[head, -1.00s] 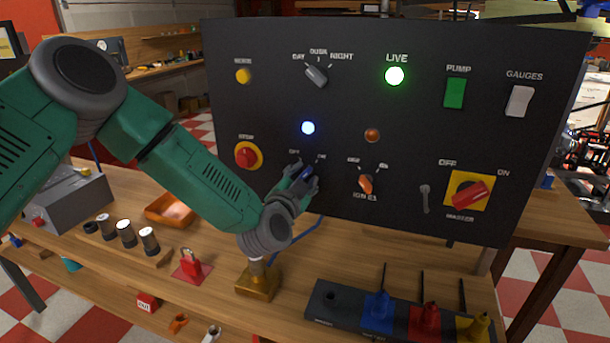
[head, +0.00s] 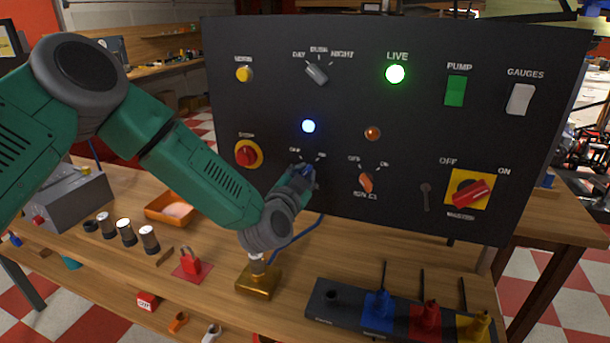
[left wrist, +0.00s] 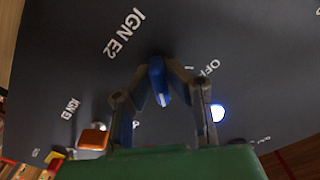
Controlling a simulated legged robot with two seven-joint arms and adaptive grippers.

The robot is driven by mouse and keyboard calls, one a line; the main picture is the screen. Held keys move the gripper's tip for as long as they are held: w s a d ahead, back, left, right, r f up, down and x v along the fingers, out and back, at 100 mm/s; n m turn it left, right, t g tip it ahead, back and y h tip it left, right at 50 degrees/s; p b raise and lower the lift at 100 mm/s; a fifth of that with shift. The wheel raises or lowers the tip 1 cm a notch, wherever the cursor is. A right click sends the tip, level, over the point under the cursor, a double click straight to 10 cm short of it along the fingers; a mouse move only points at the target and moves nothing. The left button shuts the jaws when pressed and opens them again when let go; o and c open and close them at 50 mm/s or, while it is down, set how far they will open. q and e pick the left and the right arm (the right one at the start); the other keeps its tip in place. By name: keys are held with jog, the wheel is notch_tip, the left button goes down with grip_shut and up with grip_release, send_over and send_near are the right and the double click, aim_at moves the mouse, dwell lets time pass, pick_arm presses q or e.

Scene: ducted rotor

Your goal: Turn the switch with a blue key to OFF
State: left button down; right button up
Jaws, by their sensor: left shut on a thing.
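The switch with a blue key (head: 308,171) is in the lower middle of the black panel (head: 440,120), under the blue lamp. In the left wrist view the blue key (left wrist: 157,80) stands between my fingertips, by the "IGN E2" and "OFF" labels. My left gripper (head: 302,177) is at the panel, shut on the blue key; it also shows in the left wrist view (left wrist: 160,70). In the head view my fingers partly hide the key, so its exact angle is hard to tell. My right gripper is not in view.
An orange-key switch (head: 366,182) is just right of my gripper. A red stop button (head: 247,155) is on the left, and a red master switch (head: 471,193) on the right. Below, the wooden bench holds a brass block (head: 258,281) and a dark connector rack (head: 330,312).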

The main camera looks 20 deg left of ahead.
pick_arm(q)
jog(key=n+b, duration=0.1)
jog(key=n, duration=0.3)
jog(key=shift+f, duration=0.15)
jog(key=n+b, duration=0.1)
jog(key=n, duration=0.2)
jog(key=shift+n+b, duration=0.3)
jog(key=shift+n, duration=0.1)
jog(key=n+b, duration=0.1)
jog(key=n, duration=0.3)
jog(key=shift+b, duration=0.4)
jog(key=shift+n+b, duration=0.55)
jog(key=shift+n, duration=0.95)
jog(key=c, duration=1.6)
grip_release()
jog(key=shift+c, duration=0.2)
jog(key=shift+o, duration=0.2)
jog(key=shift+a, duration=0.1)
